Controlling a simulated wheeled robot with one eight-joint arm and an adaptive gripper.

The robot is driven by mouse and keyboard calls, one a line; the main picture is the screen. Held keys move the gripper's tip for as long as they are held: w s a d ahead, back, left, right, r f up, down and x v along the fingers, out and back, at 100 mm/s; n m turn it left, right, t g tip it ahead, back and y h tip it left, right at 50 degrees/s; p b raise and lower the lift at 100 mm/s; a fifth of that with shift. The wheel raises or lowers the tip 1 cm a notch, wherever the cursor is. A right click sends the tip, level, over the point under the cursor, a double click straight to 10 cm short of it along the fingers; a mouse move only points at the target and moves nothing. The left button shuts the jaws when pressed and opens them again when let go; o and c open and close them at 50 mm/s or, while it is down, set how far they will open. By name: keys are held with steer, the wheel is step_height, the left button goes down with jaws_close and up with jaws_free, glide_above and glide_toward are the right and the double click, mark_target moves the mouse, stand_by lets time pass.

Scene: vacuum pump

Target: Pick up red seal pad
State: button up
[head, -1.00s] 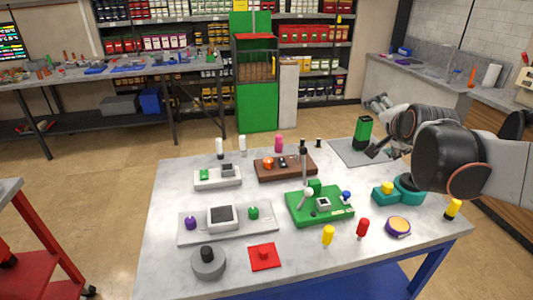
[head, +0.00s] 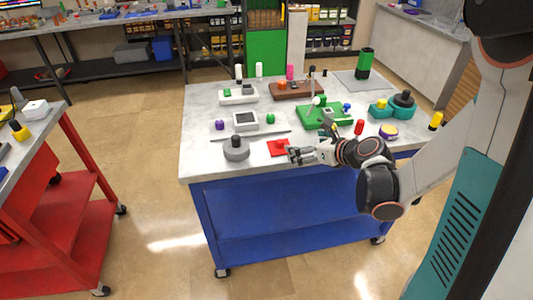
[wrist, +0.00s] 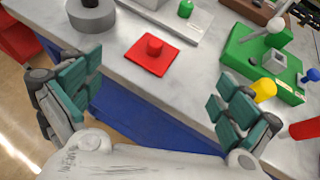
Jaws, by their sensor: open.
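The red seal pad (head: 279,147) is a flat red square with a short round knob on top, lying near the front edge of the white table. In the wrist view the pad (wrist: 151,59) lies flat, ahead of my open fingers and between their lines. My gripper (head: 292,155) is just right of and in front of the pad in the head view, close to the table edge. In the wrist view my gripper (wrist: 157,100) has its two teal-padded fingers spread wide with nothing between them. I cannot tell the exact gap to the pad.
A grey round base with a black knob (head: 236,149) stands left of the pad. A green board (head: 318,116) with a tall rod lies behind it, and a yellow-topped peg (wrist: 263,89) is near my right finger. The red cart (head: 70,200) stands apart at left.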

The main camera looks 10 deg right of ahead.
mark_target(281, 141)
steer(key=b+x, duration=0.2)
steer(key=x, duration=0.6)
steer(key=shift+w+a+f, duration=0.1)
steer(key=shift+w+f, duration=0.05)
steer(key=b+x, duration=0.1)
steer(key=x, duration=0.1)
steer(key=b+x, duration=0.1)
steer(key=x, duration=0.1)
steer(key=shift+w+a+f, duration=0.1)
steer(key=shift+a+f, duration=0.1)
steer(key=shift+a, duration=0.15)
steer(key=shift+w+a+f+b, duration=0.1)
steer(key=shift+w+b, duration=0.2)
steer(key=shift+w, duration=0.05)
steer(key=c, duration=0.9)
steer(key=shift+c, duration=0.3)
